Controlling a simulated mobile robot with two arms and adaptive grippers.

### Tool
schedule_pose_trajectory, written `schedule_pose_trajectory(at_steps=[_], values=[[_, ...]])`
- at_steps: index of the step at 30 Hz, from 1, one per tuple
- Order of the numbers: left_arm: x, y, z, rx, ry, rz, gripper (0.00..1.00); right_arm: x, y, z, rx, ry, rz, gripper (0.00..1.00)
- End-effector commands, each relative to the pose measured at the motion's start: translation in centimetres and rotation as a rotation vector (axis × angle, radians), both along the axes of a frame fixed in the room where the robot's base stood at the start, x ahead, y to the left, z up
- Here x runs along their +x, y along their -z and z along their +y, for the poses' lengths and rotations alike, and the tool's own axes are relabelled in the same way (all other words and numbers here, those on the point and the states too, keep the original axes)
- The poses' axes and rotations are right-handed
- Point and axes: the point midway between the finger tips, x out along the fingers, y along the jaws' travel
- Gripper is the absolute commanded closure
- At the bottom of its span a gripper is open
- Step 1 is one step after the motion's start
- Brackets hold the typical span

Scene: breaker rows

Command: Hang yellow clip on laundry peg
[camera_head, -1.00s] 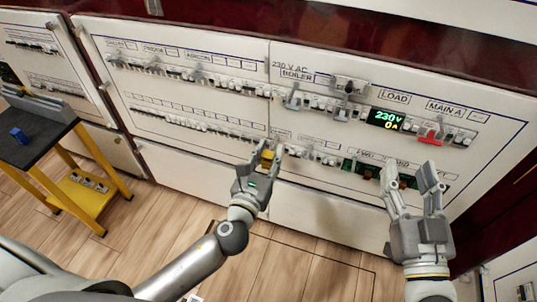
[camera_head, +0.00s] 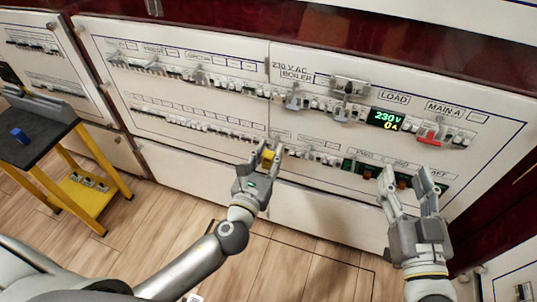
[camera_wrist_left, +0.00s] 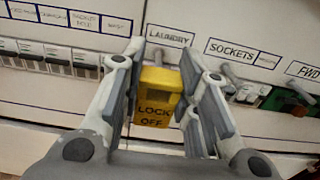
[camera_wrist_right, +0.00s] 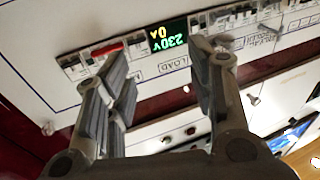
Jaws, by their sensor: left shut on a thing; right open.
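The yellow clip (camera_wrist_left: 157,97), marked LOCK OFF, is upright between the fingers of my left gripper (camera_wrist_left: 167,72), which is shut on it. It also shows small in the head view (camera_head: 267,157), at the lower breaker row. In the left wrist view the LAUNDRY label (camera_wrist_left: 170,38) is just above the clip. A grey peg (camera_wrist_left: 158,57) shows below the label, at the clip's top edge; I cannot tell whether they touch. My right gripper (camera_head: 406,180) is open and empty in front of the panel's right part.
The breaker panel (camera_head: 200,165) spans the back. A SOCKETS label (camera_wrist_left: 232,50) with its own peg (camera_wrist_left: 230,73) is right of the clip. A lit 230V display (camera_head: 384,119) and red switch (camera_head: 430,137) are above my right gripper. A yellow stand (camera_head: 75,190) is at left.

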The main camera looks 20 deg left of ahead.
Motion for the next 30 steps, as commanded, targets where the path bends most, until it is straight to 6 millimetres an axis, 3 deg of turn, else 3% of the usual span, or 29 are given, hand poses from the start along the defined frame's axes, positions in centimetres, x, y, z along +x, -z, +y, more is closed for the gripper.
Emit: schedule_pose_trajectory(at_steps=[30], values=[[0.0,0.0,0.0,0.000,0.000,0.000,0.93,-0.1,1.9,-0.3,-0.023,0.007,0.094,0.50]])
